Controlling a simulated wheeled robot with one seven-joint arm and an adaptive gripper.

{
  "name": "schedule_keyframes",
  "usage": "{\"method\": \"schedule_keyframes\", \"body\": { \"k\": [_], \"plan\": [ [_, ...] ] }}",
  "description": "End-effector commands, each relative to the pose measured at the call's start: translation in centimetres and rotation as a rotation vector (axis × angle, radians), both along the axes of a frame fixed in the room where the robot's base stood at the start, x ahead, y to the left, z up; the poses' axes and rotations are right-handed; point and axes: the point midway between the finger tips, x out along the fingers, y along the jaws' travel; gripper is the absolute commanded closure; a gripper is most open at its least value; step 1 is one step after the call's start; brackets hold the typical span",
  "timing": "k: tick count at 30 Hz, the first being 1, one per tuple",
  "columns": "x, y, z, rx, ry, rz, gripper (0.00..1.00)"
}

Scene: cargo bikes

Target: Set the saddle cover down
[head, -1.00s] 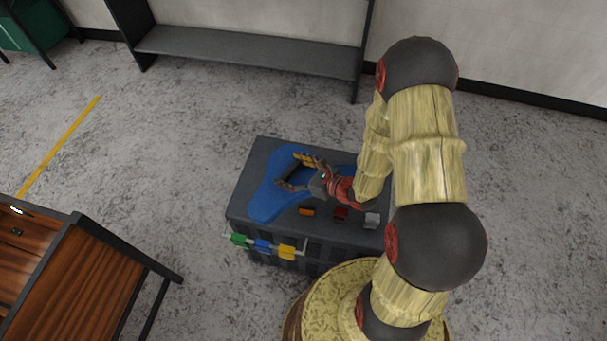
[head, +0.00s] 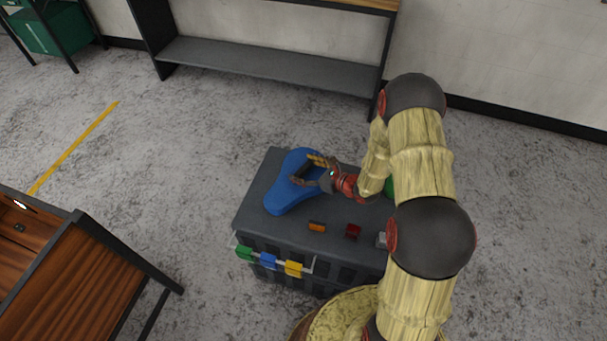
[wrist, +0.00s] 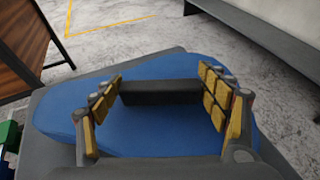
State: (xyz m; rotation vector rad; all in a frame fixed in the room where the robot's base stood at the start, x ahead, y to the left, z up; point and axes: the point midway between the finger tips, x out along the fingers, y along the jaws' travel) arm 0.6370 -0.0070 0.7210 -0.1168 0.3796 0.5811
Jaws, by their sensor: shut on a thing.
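The blue saddle cover (head: 285,197) is over the far left part of the dark grey crate's lid (head: 258,215). It has a dark block-like grip (wrist: 160,92) on top. My gripper (head: 312,170) is shut on that grip, with a yellow-padded finger on each side. In the wrist view the cover (wrist: 160,135) spreads out beneath my gripper (wrist: 162,95). I cannot tell whether its underside touches the lid.
An orange block (head: 317,226), a dark red block (head: 352,231) and a grey block (head: 381,241) sit on the lid's near side. Green, blue and yellow tags (head: 268,261) hang at the front. A shelf (head: 270,72) stands behind, a wooden cabinet (head: 75,270) at left.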

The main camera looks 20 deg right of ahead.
Motion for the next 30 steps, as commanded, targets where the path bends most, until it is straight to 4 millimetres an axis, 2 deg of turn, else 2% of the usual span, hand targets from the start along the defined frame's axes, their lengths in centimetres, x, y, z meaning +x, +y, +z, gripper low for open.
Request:
{"method": "schedule_keyframes", "body": {
  "k": [1, 3, 15, 16, 25, 30],
  "plan": [
    [-0.12, 0.04, -1.44, 0.002, 0.003, 0.000, 0.54],
    [-0.11, 0.03, -2.17, 0.001, 0.003, 0.000, 0.54],
    [-0.10, 0.03, -2.42, 0.000, 0.001, 0.000, 0.54],
    [-0.12, 0.03, -2.40, 0.000, 0.001, 0.000, 0.24],
    [-0.13, 0.03, -2.33, 0.001, 0.002, -0.001, 0.07],
    [-0.13, 0.03, -2.33, 0.001, 0.002, -0.001, 0.07]
  ]
}}
